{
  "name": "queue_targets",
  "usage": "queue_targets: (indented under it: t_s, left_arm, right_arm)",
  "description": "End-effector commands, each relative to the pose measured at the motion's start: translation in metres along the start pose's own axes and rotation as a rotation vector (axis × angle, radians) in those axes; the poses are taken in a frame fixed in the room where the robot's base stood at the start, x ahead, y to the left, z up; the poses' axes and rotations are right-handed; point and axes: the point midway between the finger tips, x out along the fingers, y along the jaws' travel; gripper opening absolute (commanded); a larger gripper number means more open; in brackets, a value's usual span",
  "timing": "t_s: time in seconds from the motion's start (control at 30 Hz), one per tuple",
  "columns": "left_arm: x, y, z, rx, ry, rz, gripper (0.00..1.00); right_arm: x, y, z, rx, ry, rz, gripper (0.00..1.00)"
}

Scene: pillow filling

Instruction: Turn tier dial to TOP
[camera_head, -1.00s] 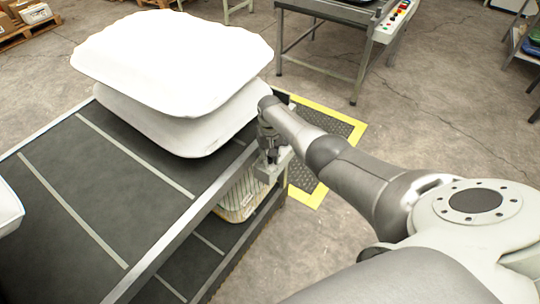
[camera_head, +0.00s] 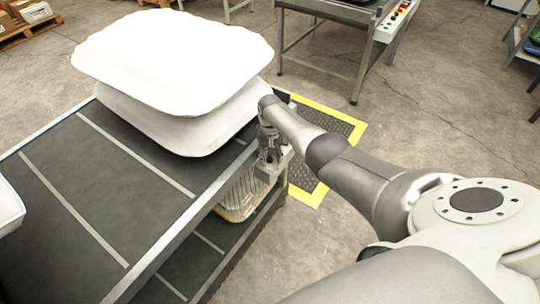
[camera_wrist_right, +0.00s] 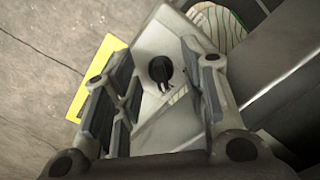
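The tier dial (camera_wrist_right: 160,70) is a small black round knob on a pale grey plate (camera_wrist_right: 150,43) in the right wrist view. A short dark stem or pointer and small marks show just below it; any lettering is too small to read. My right gripper (camera_wrist_right: 161,66) is open, with one finger on each side of the dial and visible gaps between. In the head view my right gripper (camera_head: 268,158) is at the rack's right end, pointing down, and the dial cannot be made out there. My left gripper is not in view.
Two white pillows (camera_head: 175,60) lie stacked on the dark rack's upper tier (camera_head: 75,200). A striped pillow (camera_head: 240,198) lies on the lower tier. A yellow-edged mat (camera_head: 325,185) is on the floor beyond. A table with a button panel (camera_head: 393,22) stands behind.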

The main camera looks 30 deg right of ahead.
Motion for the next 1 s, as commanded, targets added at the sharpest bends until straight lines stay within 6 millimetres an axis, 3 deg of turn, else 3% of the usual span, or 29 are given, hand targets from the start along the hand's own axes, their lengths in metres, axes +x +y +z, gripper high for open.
queue_targets:
  t_s: [0.27,0.47,1.0]
  left_arm:
    - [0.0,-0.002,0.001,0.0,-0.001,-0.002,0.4]
    - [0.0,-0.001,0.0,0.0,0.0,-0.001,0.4]
    - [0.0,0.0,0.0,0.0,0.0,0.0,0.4]
  right_arm:
    - [-0.007,0.001,0.0,-0.001,0.0,0.0,0.4]
    - [-0.025,0.0,0.0,-0.002,0.002,0.0,0.4]
    - [-0.108,0.0,-0.001,0.0,0.002,0.0,0.4]
